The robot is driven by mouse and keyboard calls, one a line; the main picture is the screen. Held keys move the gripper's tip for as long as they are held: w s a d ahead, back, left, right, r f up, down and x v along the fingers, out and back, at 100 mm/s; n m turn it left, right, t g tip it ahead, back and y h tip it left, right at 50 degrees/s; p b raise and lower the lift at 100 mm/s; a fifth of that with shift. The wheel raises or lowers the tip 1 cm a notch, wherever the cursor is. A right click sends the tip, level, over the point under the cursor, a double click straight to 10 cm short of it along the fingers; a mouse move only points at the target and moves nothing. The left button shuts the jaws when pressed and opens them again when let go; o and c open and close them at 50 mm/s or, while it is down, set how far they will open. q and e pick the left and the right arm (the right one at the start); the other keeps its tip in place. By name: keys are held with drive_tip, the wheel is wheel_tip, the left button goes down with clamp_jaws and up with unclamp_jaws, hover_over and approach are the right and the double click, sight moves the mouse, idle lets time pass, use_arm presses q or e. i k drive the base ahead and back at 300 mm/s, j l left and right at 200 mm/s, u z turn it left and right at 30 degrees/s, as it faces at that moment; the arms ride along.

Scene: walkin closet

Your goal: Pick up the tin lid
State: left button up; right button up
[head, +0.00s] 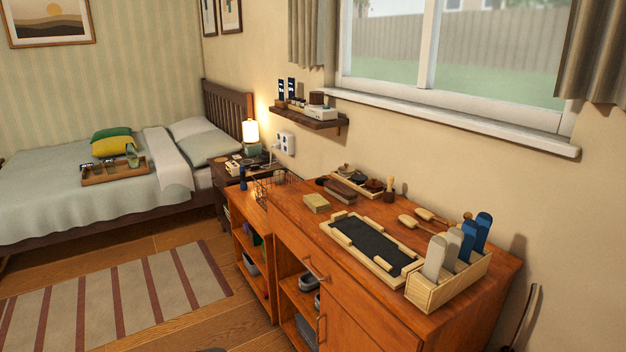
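Neither of my grippers is in view. On the wooden cabinet (285,222) stands a shallow tray (352,196) with small round dark items in it, which look like tins or lids. One round item (345,169) is at the tray's back left and a brownish one (374,185) at its right. They are too small to tell which is the tin lid, or whether any lid is off its tin.
A wood-framed dark mat (368,240) lies in front of the tray. Brushes (432,216) lie to its right, beside a wooden box (432,294) with upright blue and pale pieces. A tan block (316,203) sits left. Floor with a striped rug (120,300) is open at left.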

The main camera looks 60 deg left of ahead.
sight(320, 181)
drive_tip(key=u, duration=1.65)
